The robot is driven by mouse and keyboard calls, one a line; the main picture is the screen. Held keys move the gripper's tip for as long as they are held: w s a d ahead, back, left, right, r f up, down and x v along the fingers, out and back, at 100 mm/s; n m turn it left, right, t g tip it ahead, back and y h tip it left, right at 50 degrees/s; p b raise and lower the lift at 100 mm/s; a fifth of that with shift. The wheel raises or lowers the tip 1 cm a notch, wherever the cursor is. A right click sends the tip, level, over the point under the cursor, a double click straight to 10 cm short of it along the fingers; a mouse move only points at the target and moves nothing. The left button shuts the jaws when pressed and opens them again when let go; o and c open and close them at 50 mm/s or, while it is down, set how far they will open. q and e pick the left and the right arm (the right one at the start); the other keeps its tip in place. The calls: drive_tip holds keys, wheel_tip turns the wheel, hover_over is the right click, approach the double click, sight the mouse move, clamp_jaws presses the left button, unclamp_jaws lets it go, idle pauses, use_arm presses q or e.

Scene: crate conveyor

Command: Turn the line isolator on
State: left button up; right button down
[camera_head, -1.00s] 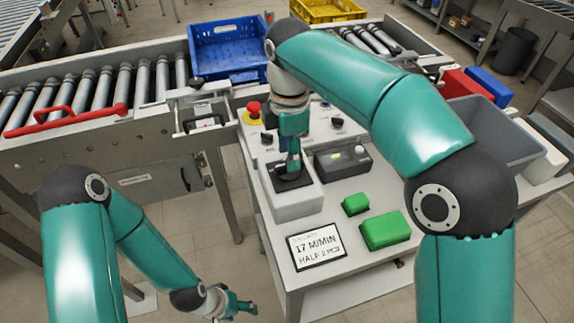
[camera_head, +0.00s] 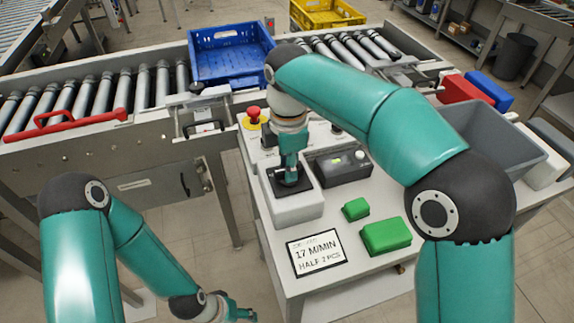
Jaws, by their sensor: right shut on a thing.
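The line isolator (camera_head: 294,210) is a light grey box with a black plate on top, standing at the left front of the control table. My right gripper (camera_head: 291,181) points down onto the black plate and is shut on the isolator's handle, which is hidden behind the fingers. I cannot tell the handle's angle. My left gripper (camera_head: 241,313) hangs low at the bottom edge, left of the table and away from the isolator. Its fingers are too small to tell open from shut.
A red stop button (camera_head: 253,113) sits behind the isolator, and a dark grey device (camera_head: 340,170) stands to its right. Green blocks (camera_head: 386,236) and a sign reading 17 M/MIN (camera_head: 317,252) lie in front. A blue crate (camera_head: 230,54) rests on the roller conveyor.

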drive_tip(key=shift+s, duration=0.1)
drive_tip(key=shift+m+p, duration=1.15)
drive_tip(key=shift+m, duration=0.45)
drive_tip(key=m+p, duration=0.2)
drive_tip(key=m, duration=0.2)
drive_tip(key=m+p, duration=0.1)
drive_tip(key=m, duration=0.4)
drive_tip(key=shift+f+m, duration=0.1)
drive_tip(key=shift+m, duration=0.3)
drive_tip(key=m, duration=0.4)
drive_tip(key=shift+m, duration=0.4)
drive_tip(key=c, duration=1.1)
unclamp_jaws()
drive_tip(key=shift+o, duration=0.2)
